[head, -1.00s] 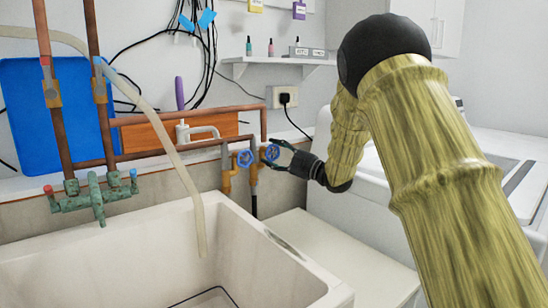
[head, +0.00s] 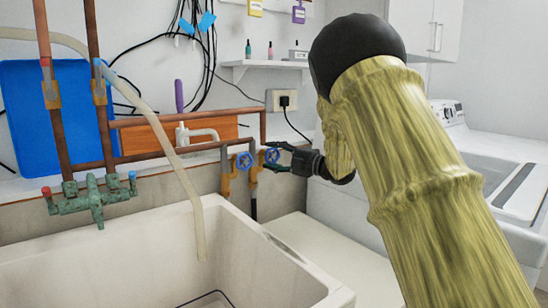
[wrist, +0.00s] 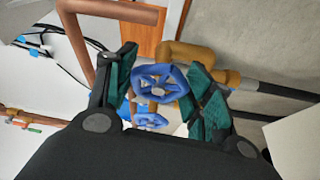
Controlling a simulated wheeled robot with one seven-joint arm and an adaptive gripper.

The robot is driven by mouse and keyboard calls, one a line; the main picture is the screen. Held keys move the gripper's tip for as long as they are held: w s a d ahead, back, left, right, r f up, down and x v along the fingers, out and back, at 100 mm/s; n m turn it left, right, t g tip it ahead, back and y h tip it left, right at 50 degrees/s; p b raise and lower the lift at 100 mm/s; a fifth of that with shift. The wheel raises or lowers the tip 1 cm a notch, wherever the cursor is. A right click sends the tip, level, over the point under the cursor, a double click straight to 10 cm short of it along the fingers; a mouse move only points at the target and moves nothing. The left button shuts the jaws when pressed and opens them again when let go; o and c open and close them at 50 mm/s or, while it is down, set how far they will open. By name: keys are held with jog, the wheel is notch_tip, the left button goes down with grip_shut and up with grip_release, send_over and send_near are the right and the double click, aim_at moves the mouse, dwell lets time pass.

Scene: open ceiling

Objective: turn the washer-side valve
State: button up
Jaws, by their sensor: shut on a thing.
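The washer-side valve has a blue handwheel (head: 272,155) and is the right one of two on the brass and copper pipework behind the sink. My gripper (head: 280,157) reaches it from the right, and its fingers are at the wheel. In the wrist view the same blue handwheel (wrist: 160,82) sits between the two green-padded fingers of my gripper (wrist: 165,88), which is shut on it. The other valve's blue handwheel (head: 245,160) is just to the left, free of the fingers. It also shows below in the wrist view (wrist: 150,119).
The white sink (head: 110,262) fills the lower left, with a pale hose (head: 180,165) hanging into it. Copper pipes (head: 185,117) run along the wall. A washing machine (head: 480,160) stands at the right. A plug (head: 284,101) and cord hang above the valves.

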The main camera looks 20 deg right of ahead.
jog(key=shift+f, duration=0.1)
jog(key=o, duration=1)
jog(key=shift+d, duration=0.1)
jog(key=v, duration=1.2)
